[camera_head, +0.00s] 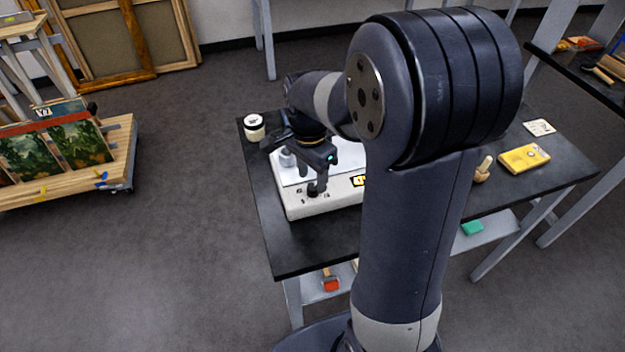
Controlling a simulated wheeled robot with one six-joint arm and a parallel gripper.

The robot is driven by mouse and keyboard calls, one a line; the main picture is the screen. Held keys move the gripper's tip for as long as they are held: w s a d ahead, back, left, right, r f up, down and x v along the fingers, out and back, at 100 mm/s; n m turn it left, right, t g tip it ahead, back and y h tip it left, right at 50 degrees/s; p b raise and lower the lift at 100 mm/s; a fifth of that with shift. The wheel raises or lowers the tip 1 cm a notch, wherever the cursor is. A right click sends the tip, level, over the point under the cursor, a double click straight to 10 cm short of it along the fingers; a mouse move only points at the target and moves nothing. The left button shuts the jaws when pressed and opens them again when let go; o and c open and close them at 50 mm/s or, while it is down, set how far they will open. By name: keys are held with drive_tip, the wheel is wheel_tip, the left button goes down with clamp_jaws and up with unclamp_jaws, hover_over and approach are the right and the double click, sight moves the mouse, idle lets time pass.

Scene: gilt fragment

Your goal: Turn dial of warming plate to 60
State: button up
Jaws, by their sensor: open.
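The warming plate (296,209) is a pale box with a white top, standing on the dark table near its left end. Its dial (313,191) is a small dark knob on the front face, with small marks around it. A small lit display (358,181) sits to the right of the dial. My gripper (318,181) is over the front of the plate, with its fingers right at the dial. I cannot tell whether they touch the dial. The dial's pointer and setting are too small to read. My arm hides the right part of the plate.
The dark table (302,249) has free room in front of the plate. A white-lidded jar (254,127) stands at its back left corner. A yellow box (524,158) and a white card (538,127) lie at the right. A cart with paintings (122,150) stands at left.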

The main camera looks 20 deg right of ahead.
sight(310, 184)
wheel_tip(310, 184, up, 8)
drive_tip(key=shift+w+a+r, duration=0.15)
drive_tip(key=shift+w, duration=0.1)
drive_tip(key=f, duration=1.1)
drive_tip(key=shift+s, duration=0.35)
drive_tip(key=shift+r, duration=0.15)
drive_tip(key=n, duration=0.5)
drive_tip(key=shift+n, duration=0.3)
drive_tip(key=n, duration=0.6)
drive_tip(key=shift+t+b, duration=0.3)
drive_tip(key=shift+t, duration=0.1)
drive_tip(key=n, duration=0.6)
drive_tip(key=shift+s+n, duration=0.1)
drive_tip(key=shift+n, duration=0.2)
drive_tip(key=n+b, duration=0.1)
drive_tip(key=n, duration=0.4)
drive_tip(key=shift+t, duration=0.3)
